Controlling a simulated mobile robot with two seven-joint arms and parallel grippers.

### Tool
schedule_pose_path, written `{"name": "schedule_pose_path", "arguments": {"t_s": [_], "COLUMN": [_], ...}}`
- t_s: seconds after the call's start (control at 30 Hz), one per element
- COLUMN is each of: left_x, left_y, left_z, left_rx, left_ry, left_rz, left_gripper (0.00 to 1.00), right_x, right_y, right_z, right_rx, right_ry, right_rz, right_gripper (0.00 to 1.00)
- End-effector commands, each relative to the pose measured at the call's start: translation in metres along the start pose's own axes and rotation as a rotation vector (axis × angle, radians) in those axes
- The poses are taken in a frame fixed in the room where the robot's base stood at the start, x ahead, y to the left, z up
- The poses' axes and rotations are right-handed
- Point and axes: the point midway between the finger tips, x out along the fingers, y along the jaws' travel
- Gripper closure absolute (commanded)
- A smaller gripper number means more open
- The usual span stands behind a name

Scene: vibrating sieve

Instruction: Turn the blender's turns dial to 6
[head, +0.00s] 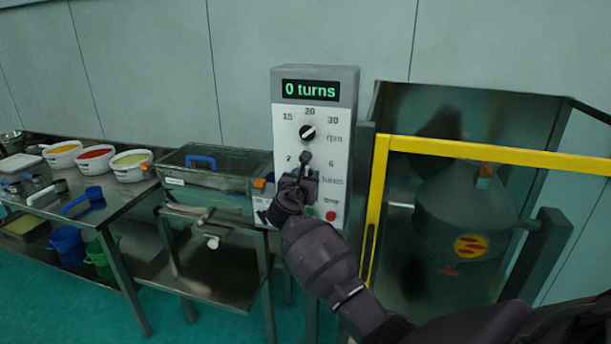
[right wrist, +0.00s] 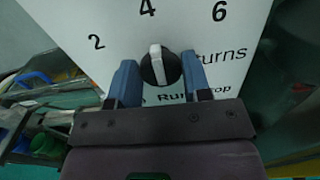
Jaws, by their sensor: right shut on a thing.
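The control panel (head: 340,150) is a pale upright box. Its green display (head: 311,90) reads "0 turns". The turns dial is a black knob with a white pointer (right wrist: 160,66), with the marks 2, 4 and 6 around it. The pointer stands nearly straight up in the right wrist view, towards 4. My right gripper (right wrist: 160,76) is shut on the turns dial, one blue finger on each side of it. In the head view, my right gripper (head: 303,170) covers most of this dial. My left gripper is not in view.
The rpm dial (head: 307,132) sits just above, and a red button (head: 331,216) is low on the panel. A yellow-barred guard (head: 480,152) encloses the blender drum (head: 465,215) at right. A steel table (head: 110,205) with tubs and scoops stands at left.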

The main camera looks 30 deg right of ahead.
Motion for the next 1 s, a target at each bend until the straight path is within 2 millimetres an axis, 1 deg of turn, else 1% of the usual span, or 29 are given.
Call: {"name": "schedule_pose_path", "arguments": {"t_s": [0.07,0.2,0.7,1.0], "left_x": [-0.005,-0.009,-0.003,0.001], "left_y": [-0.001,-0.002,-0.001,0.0], "left_z": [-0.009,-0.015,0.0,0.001], "left_rx": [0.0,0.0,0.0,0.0], "left_ry": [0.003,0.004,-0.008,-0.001], "left_rz": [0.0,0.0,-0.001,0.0], "left_gripper": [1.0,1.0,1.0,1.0], "right_x": [0.0,0.0,0.0,0.0], "right_y": [0.0,-0.001,-0.002,-0.003], "right_z": [0.003,0.002,-0.003,-0.002], "right_rx": [0.035,0.133,0.575,0.751], "right_ry": [0.001,0.0,0.001,0.001], "right_rz": [0.0,0.0,0.0,0.0], "right_gripper": [0.79,0.79,0.79,0.79]}}
